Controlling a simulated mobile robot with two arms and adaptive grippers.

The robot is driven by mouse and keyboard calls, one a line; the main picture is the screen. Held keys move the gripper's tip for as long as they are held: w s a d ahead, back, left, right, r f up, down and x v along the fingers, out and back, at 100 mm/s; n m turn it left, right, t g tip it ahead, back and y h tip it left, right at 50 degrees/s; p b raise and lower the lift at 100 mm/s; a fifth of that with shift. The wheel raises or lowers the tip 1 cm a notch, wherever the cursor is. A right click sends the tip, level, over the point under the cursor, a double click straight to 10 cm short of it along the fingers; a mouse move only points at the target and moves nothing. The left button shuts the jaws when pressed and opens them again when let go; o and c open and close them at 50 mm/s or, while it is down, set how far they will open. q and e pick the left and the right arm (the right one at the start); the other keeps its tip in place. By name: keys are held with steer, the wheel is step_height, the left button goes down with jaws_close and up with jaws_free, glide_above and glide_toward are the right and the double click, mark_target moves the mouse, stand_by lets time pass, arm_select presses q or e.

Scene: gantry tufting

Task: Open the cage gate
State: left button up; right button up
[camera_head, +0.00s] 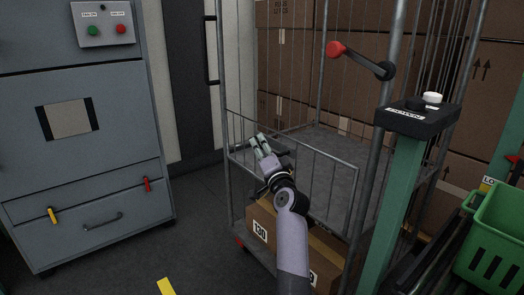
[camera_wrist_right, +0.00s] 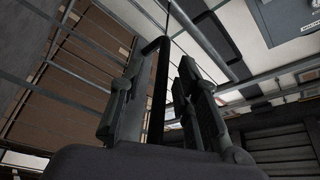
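The cage gate (camera_head: 335,182) is a low panel of grey bars on the front of the tall wire cage. It stands across the opening and looks closed. My right gripper (camera_head: 262,144) is at the upper left part of the gate, close to its top rail. Its two fingers also show in the right wrist view (camera_wrist_right: 158,95), apart, with a dark bar (camera_wrist_right: 159,85) between them in the picture. I cannot tell whether they touch it. The contact with the gate is partly hidden by the wrist. My left gripper is not in view.
A grey cabinet (camera_head: 82,135) stands at the left. A red-knobbed lever (camera_head: 362,62) and a green post with a black top (camera_head: 418,118) are right of the gate. A cardboard box (camera_head: 262,222) sits below it. A green crate (camera_head: 495,240) is far right. Floor between cabinet and cage is clear.

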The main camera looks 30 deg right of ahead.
steer(key=shift+c, duration=0.5)
jaws_close()
stand_by(0.5)
